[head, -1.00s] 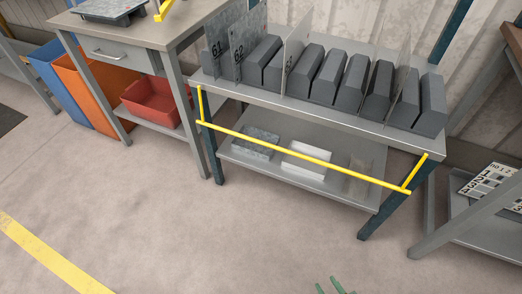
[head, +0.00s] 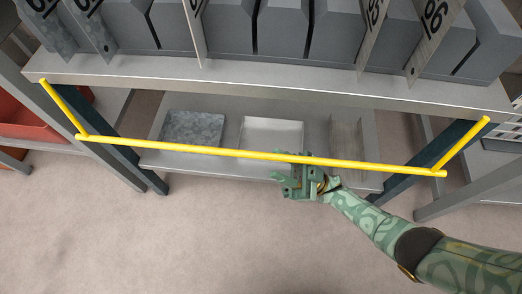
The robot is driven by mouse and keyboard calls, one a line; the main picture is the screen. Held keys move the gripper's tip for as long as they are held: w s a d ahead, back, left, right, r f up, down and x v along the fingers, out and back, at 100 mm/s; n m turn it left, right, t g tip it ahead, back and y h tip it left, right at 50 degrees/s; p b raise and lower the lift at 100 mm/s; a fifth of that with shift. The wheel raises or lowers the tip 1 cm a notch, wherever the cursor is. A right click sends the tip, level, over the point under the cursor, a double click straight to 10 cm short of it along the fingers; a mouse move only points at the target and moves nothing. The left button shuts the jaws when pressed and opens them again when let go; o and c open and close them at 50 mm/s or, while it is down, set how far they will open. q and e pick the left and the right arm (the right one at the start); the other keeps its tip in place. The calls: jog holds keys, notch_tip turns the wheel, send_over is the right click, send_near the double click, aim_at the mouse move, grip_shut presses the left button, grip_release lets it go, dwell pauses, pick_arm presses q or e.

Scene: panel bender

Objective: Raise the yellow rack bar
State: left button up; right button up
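The yellow rack bar (head: 180,148) runs across the front of the rack, below the top shelf's front edge. Its two end arms slope up to the shelf's ends. My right gripper (head: 287,170) is at the bar, a little right of its middle, with the forearm coming in from the lower right. A green finger overlaps or touches the bar from this angle. The rest of the hand lies just below the bar. I cannot tell whether the fingers are closed around it. My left gripper is not in view.
The rack's top shelf (head: 250,82) carries several grey blocks and numbered dividers. The lower shelf (head: 215,165) behind the bar holds a mottled grey plate (head: 193,132), a white plate (head: 271,136) and a grey piece. A red bin (head: 25,120) stands at the left. The floor in front is clear.

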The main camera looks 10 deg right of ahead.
aim_at(263, 158)
jog(key=shift+m, duration=0.3)
jog(key=a+r, duration=0.1)
jog(key=w+a, duration=0.1)
jog(key=a+r, duration=0.1)
jog(key=a, duration=0.1)
jog(key=shift+w+r, duration=0.3)
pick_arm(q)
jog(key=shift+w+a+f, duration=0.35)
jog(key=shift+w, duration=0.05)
pick_arm(e)
jog(key=shift+d, duration=0.1)
grip_shut()
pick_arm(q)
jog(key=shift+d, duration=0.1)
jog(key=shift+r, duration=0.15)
pick_arm(e)
jog(key=shift+s+r+t, duration=0.1)
jog(key=shift+t, duration=0.3)
